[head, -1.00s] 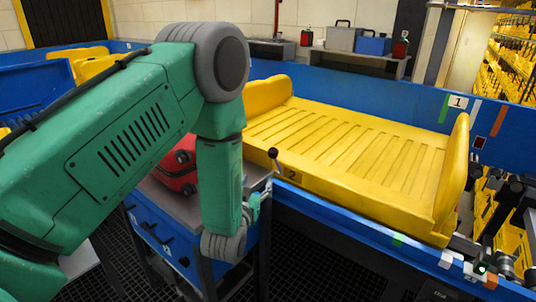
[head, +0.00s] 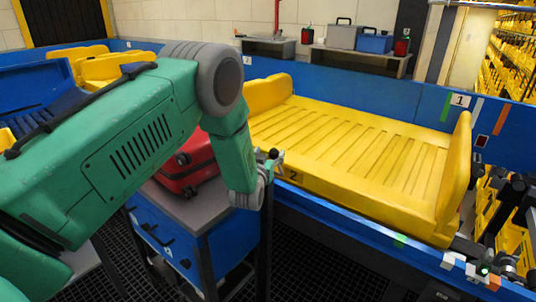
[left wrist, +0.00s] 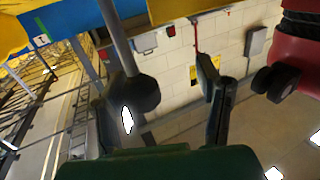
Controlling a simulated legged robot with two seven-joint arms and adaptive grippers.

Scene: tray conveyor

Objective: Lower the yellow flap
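The yellow tray (head: 350,145) has a raised flap (head: 458,165) at its right end and a raised end (head: 267,92) at its left. A lever with a black ball knob (head: 273,153) stands at the tray's near left edge, by the number 2. My left gripper (head: 277,160) is at this lever. In the left wrist view, the knob (left wrist: 138,94) on its grey rod shows between the two spread fingers, nearer the left finger; no grip shows. Dark parts at the right edge (head: 512,195) look like my right gripper; its fingers are unclear.
A red suitcase (head: 187,165) lies on a grey-topped blue cart (head: 200,210) beside my left arm. Blue conveyor walls (head: 370,90) border the tray. Toolboxes (head: 345,37) stand on a shelf behind. The tray's bed is empty.

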